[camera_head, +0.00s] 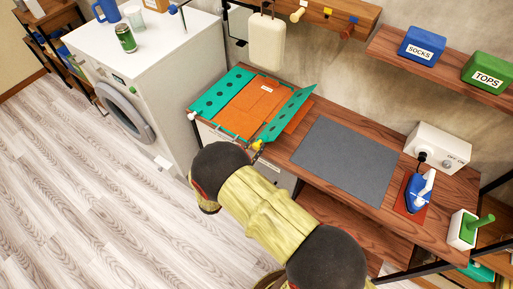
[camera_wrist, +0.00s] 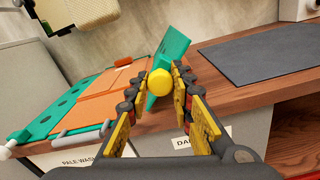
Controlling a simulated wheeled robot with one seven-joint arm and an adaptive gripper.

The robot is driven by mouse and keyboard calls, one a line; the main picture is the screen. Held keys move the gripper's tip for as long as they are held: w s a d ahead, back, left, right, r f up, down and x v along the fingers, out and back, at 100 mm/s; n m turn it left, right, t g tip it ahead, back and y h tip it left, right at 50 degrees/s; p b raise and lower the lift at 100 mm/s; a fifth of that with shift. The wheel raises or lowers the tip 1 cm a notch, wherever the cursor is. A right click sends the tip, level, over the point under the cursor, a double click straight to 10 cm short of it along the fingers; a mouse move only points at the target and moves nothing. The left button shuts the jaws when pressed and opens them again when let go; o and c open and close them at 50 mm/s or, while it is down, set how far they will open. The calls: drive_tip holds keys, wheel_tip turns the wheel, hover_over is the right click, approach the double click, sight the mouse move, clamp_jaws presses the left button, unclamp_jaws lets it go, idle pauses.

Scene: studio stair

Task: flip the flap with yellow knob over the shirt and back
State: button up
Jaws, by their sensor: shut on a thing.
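The teal folding board (camera_head: 207,104) lies on the wooden counter with an orange shirt (camera_head: 245,108) spread on it. Its right flap (camera_head: 289,110) is tilted up off the counter, with part of the shirt showing beyond it. The yellow knob (camera_wrist: 159,83) sits at the flap's near corner. In the wrist view the teal flap (camera_wrist: 168,56) rises behind the knob. My gripper (camera_wrist: 160,92) is shut on the yellow knob, one finger on each side. In the head view my gripper (camera_head: 257,146) is small and partly hidden by my arm. A white knob (camera_head: 192,116) is at the left flap.
A grey mat (camera_head: 345,160) lies right of the board. A blue iron (camera_head: 418,190) stands farther right. A cream hanging container (camera_head: 267,42) is behind the board.

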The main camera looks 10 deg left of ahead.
drive_tip(key=shift+w+a+r+n+p, duration=0.15)
drive_tip(key=shift+a+r+n+p, duration=0.15)
drive_tip(key=shift+r+n+p, duration=0.3)
drive_tip(key=shift+w+a+r+n, duration=0.2)
drive_tip(key=shift+a+n, duration=0.2)
drive_tip(key=shift+n, duration=0.6)
drive_tip(key=shift+p, duration=0.3)
drive_tip(key=shift+w+a+r+n+p, duration=0.25)
drive_tip(key=shift+a+n, duration=0.25)
drive_tip(key=shift+n, duration=0.25)
drive_tip(key=shift+w+a+r+n+p, duration=0.15)
drive_tip(key=shift+a+r+n+p, duration=0.25)
drive_tip(key=shift+n, duration=0.35)
